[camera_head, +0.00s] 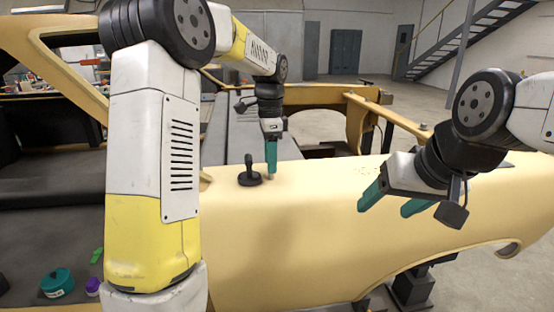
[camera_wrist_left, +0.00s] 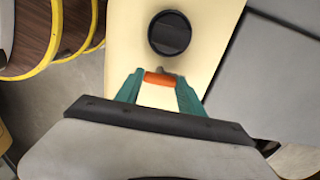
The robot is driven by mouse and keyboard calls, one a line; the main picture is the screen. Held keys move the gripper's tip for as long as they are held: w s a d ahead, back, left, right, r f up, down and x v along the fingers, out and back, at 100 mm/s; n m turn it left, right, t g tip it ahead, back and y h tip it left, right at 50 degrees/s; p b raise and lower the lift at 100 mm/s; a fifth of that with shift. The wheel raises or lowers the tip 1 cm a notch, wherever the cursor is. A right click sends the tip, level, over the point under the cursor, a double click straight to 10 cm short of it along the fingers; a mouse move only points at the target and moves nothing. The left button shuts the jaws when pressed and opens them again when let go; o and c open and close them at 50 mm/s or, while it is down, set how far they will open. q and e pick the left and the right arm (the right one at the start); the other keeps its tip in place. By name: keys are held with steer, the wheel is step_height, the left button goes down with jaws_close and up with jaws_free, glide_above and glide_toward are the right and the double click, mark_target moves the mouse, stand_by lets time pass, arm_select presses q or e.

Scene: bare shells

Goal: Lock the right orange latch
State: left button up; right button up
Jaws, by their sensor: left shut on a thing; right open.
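An orange latch (camera_wrist_left: 158,78) shows in the left wrist view beside a black round-topped piece (camera_wrist_left: 170,33) on the pale yellow panel. My left gripper (camera_wrist_left: 159,92) is shut on this latch, with a teal finger on each side. In the head view, my left gripper (camera_head: 271,168) points down at the panel, just right of the black upright-handled piece (camera_head: 250,172). The latch cannot be made out there. My right gripper (camera_head: 391,204) is open and empty above the panel at the right. No second latch is visible.
The yellow car shell (camera_head: 300,240) fills the middle, its panel mostly bare. A teal round container (camera_head: 57,283) and a purple item (camera_head: 93,286) lie at lower left. In the left wrist view, brown barrels with yellow rims (camera_wrist_left: 35,40) stand at upper left.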

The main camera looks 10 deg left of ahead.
arm_select(q)
steer(key=shift+n, duration=0.3)
steer(key=n, duration=1.3)
steer(key=shift+r+n, duration=0.1)
steer(key=shift+n, duration=2.3)
steer(key=o, duration=1.4)
steer(key=shift+c, duration=0.2)
